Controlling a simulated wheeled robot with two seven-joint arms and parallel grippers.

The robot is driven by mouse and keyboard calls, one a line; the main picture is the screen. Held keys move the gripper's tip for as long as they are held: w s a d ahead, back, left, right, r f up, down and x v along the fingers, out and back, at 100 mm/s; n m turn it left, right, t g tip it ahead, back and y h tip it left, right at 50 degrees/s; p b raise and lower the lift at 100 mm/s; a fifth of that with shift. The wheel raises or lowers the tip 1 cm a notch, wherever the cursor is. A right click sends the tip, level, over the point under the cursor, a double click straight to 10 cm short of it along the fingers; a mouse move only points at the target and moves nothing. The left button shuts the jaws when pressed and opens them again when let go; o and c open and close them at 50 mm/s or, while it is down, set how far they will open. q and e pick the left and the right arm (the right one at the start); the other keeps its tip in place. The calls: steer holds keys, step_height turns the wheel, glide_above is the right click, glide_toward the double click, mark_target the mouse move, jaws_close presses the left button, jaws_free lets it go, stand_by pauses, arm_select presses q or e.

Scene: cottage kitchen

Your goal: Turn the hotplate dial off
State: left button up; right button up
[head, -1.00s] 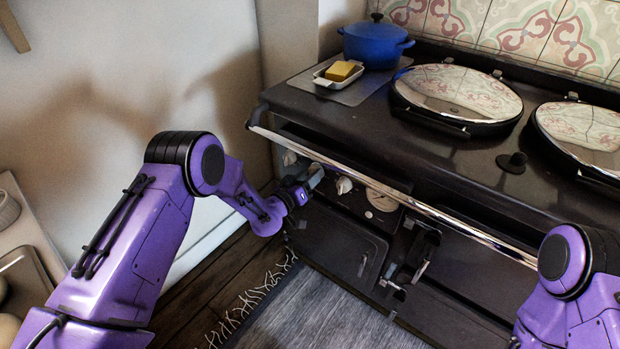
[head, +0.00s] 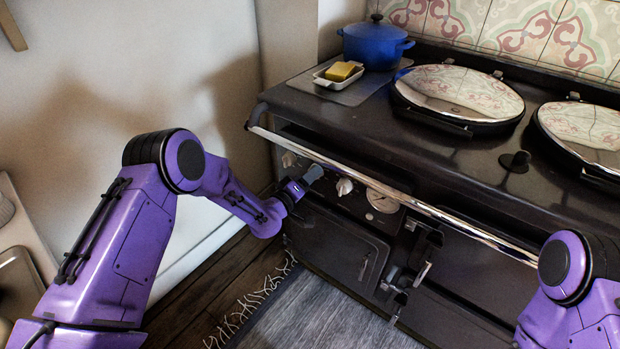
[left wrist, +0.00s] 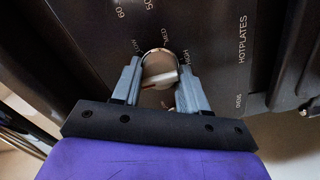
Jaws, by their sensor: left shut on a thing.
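The hotplate dial (left wrist: 158,68) is a pale round knob on the dark front panel. In the left wrist view it sits between the two grey-blue fingers of my left gripper (left wrist: 161,88), which is shut on it. Printed marks, including MED and HIGH, surround it, and the word HOTPLATES runs along the panel at the right. I cannot tell its exact setting. In the head view my left gripper (head: 312,176) is at the stove front below the chrome rail and hides this dial. My right gripper is out of view; only part of my right arm shows.
A pale knob (head: 289,159) is left of my left gripper and another (head: 344,186) is right of it, beside a round gauge (head: 382,200). The chrome rail (head: 400,195) runs above them. A blue pot (head: 374,45) and butter dish (head: 338,75) stand on the stove.

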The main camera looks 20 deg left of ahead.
arm_select(q)
steer(key=shift+f, duration=0.1)
steer(key=o, duration=1)
steer(key=shift+o, duration=0.2)
steer(key=v, duration=1)
steer(key=shift+s, duration=0.3)
steer(key=shift+a, duration=0.1)
